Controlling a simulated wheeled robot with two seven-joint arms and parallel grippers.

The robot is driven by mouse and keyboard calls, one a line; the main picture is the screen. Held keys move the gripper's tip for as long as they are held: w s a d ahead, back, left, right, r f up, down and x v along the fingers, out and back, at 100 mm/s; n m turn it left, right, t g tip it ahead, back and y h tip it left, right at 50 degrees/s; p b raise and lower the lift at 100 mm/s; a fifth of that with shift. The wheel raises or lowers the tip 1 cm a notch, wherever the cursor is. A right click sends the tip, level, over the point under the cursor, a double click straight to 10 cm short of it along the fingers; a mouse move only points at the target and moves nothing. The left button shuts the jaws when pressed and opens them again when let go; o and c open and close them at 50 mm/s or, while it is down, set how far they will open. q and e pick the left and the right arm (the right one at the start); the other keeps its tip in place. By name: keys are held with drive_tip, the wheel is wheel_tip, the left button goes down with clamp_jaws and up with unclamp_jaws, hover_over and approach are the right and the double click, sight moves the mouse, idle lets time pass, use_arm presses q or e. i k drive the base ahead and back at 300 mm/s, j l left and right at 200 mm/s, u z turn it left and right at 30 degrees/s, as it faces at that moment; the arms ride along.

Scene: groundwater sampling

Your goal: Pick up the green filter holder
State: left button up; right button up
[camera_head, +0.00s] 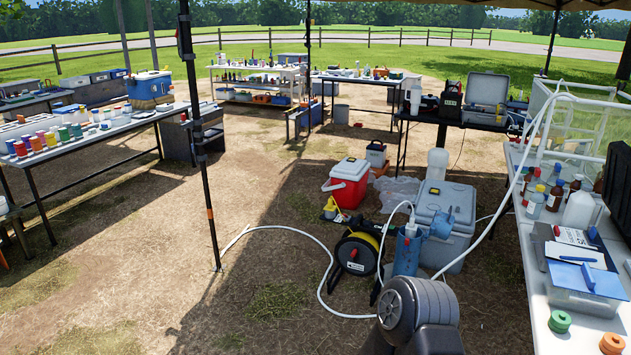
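A small round green filter holder (559,321) lies on the white table (537,290) at the right, near its front left edge. A similar orange round piece (613,343) lies to its right and nearer, close to the bottom of the picture. Nothing covers the green holder. A dark grey part of my own arm shows at the bottom, left of that table and apart from the holder. I see no fingers of either gripper.
A clear box with a blue lid (587,283) stands just behind the green holder. Brown bottles stand farther back. A cable reel (357,254), a grey cooler (446,215) and a white hose (330,275) occupy the ground. The ground at left centre is mostly clear beyond a pole (199,140).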

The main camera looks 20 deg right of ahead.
sight(559, 321)
drive_tip(key=i+z, duration=0.35)
drive_tip(key=i+j+z, duration=0.15)
drive_tip(key=i+z, duration=0.2)
drive_tip(key=i+j+z, duration=0.2)
drive_tip(key=i+z, duration=0.4)
drive_tip(key=z, duration=0.25)
drive_tip(key=i+j+z, duration=0.15)
drive_tip(key=z, duration=0.3)
drive_tip(key=i+j+z, duration=0.15)
drive_tip(key=z, duration=0.3)
drive_tip(key=i+j+z, duration=0.1)
drive_tip(key=j+z, duration=0.2)
drive_tip(key=z, duration=0.15)
drive_tip(key=i+j+z, duration=0.1)
drive_tip(key=j+z, duration=0.15)
drive_tip(key=z, duration=0.2)
drive_tip(key=j+z, duration=0.25)
drive_tip(key=z, duration=0.25)
drive_tip(key=i+j+z, duration=0.1)
drive_tip(key=j+z, duration=0.5)
drive_tip(key=z, duration=0.2)
drive_tip(key=j+z, duration=0.45)
drive_tip(key=i+l, duration=0.05)
drive_tip(key=l, duration=0.05)
